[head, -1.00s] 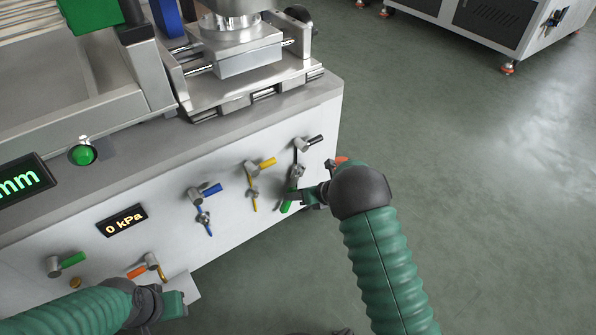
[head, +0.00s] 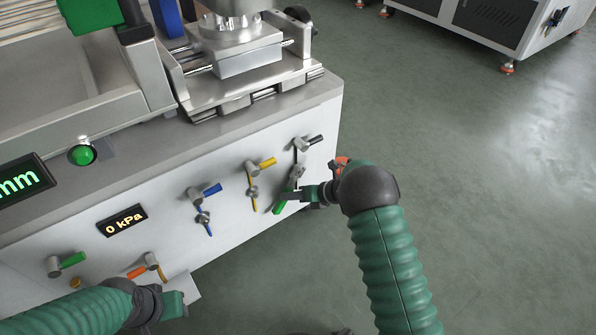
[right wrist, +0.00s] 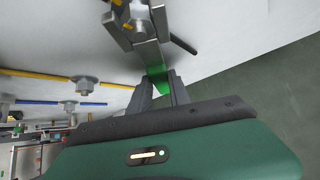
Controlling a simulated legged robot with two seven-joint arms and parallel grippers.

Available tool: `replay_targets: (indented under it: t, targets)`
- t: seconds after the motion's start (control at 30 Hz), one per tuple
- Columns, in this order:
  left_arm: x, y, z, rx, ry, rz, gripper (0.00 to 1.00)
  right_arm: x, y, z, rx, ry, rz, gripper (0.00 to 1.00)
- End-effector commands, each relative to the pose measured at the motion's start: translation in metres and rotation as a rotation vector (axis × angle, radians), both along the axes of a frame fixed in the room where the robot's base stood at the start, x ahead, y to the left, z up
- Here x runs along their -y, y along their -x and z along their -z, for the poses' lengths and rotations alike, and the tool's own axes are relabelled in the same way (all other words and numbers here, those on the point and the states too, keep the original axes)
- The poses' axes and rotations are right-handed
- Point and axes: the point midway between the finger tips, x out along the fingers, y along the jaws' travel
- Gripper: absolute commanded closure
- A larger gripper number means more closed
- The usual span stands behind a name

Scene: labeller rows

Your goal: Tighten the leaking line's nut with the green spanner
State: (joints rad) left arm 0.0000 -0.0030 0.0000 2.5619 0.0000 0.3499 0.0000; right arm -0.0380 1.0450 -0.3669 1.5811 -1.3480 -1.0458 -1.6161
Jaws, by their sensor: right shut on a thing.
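The green spanner (head: 279,207) is at the black-handled line on the right end of the white machine front. My right gripper (head: 297,196) is shut on its green handle; in the right wrist view both fingertips (right wrist: 160,90) close on the green part (right wrist: 158,77). The spanner's grey open head (right wrist: 148,48) has its prongs on both sides of the metal nut (right wrist: 139,12), which shows small in the head view (head: 297,172). How fully it is seated I cannot tell. My left gripper (head: 174,304) is low at the left, its fingers unclear. No leaking liquid is discernible.
Lines with a yellow valve (head: 261,164), a blue valve (head: 205,191), an orange valve (head: 145,266) and a green valve (head: 65,261) are on the same panel. A pressure display (head: 122,220) reads 0 kPa. Open floor (head: 460,190) lies to the right.

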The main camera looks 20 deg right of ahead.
Motion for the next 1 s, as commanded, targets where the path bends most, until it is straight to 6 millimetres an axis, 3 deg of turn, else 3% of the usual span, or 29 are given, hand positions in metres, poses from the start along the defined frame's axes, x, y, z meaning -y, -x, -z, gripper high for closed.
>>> replay_targets:
  t: [0.37, 1.0]
  targets:
    - [0.000, 0.000, 0.000, 0.000, 0.000, 0.000, 0.64, 0.001, -0.001, 0.003, 0.013, 0.034, -0.001, 1.00]
    - [0.000, 0.000, 0.000, 0.000, 0.000, 0.000, 0.64, -0.018, 0.007, 0.034, 0.012, 0.035, -0.001, 1.00]
